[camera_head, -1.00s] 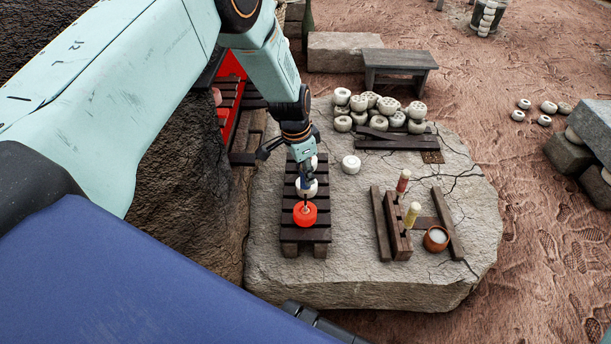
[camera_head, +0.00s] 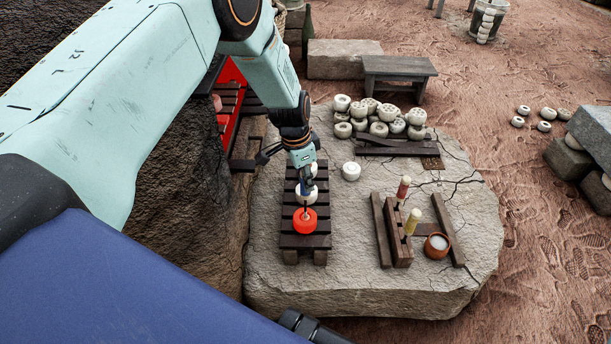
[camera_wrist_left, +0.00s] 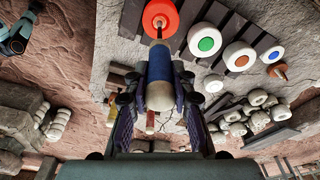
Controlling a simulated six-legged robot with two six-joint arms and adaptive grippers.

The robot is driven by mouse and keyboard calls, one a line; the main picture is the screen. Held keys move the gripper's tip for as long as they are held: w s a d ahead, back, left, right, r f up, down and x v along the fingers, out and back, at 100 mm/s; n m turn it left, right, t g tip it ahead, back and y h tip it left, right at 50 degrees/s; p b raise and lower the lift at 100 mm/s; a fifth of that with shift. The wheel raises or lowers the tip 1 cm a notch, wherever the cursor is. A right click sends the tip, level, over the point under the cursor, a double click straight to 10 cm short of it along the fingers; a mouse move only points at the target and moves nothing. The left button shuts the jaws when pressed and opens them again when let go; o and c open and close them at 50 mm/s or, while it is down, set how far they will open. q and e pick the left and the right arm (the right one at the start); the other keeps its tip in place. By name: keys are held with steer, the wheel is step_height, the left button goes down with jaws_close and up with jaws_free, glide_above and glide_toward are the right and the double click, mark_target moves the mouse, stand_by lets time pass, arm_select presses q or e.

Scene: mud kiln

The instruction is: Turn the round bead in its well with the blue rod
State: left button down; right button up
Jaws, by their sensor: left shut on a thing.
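My left gripper (camera_wrist_left: 158,98) is shut on the blue rod (camera_wrist_left: 160,66), which has a pale end toward my wrist. In the left wrist view the rod's thin dark tip reaches the middle of the round orange-red bead (camera_wrist_left: 160,16); how deep it sits cannot be told. In the head view the same bead (camera_head: 305,221) sits near the front end of a dark slatted rack (camera_head: 308,241). The left gripper (camera_head: 305,183) hangs above the rack just behind the bead and partly covers a white bead (camera_head: 306,197). My right gripper is not seen.
In the wrist view, white beads with green (camera_wrist_left: 205,40), orange (camera_wrist_left: 239,57) and blue (camera_wrist_left: 273,54) centres line the slats. A lone white bead (camera_head: 351,171) and a bead heap (camera_head: 385,116) lie behind. A wooden holder (camera_head: 398,240) with red and yellow rods and a bowl (camera_head: 437,245) stand right.

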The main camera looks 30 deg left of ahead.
arm_select(q)
steer(key=shift+r+n+y+p, duration=0.15)
steer(key=shift+n+y+p, duration=0.25)
steer(key=shift+n+p, duration=2.5)
steer(key=shift+n, duration=0.7)
steer(key=shift+n+y+p, duration=0.3)
steer(key=shift+n+p, duration=0.4)
steer(key=shift+p, duration=0.05)
steer(key=n+p, duration=0.1)
steer(key=n, duration=0.2)
steer(key=shift+n+y, duration=0.3)
steer(key=shift+n+p, duration=0.3)
steer(key=shift+n, duration=1.2)
